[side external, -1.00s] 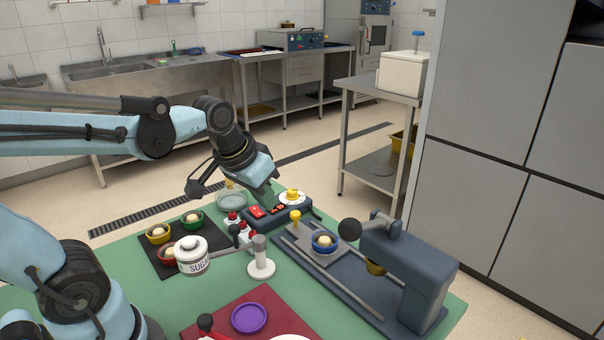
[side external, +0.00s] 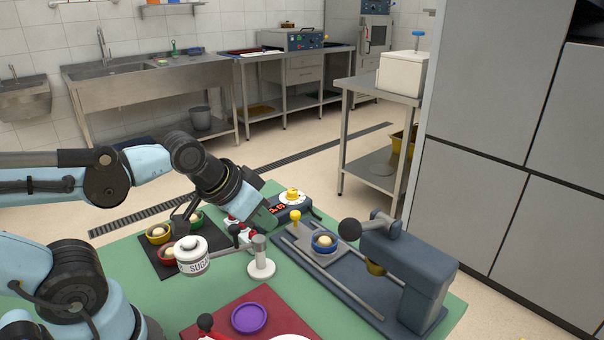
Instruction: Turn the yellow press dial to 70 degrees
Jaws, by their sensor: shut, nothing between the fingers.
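The yellow press dial (side external: 292,194) sits on a round white scale plate on top of the dark blue control box (side external: 304,210), which shows red display digits. The dial's exact angle is too small to read. My gripper (side external: 264,219) is shut and empty. In the picture it is left of and slightly below the dial, apart from it, and covers the left part of the control box. The press (side external: 410,262) stands right of the box on its dark blue base, with a ball-ended lever. A blue bowl with a pale dough ball (side external: 323,240) is on its grey sliding plate.
A dark mat with small bowls (side external: 158,232) lies left. A yellow-topped peg (side external: 296,217) stands beside the box. A purple dish (side external: 249,318) is on the red mat.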

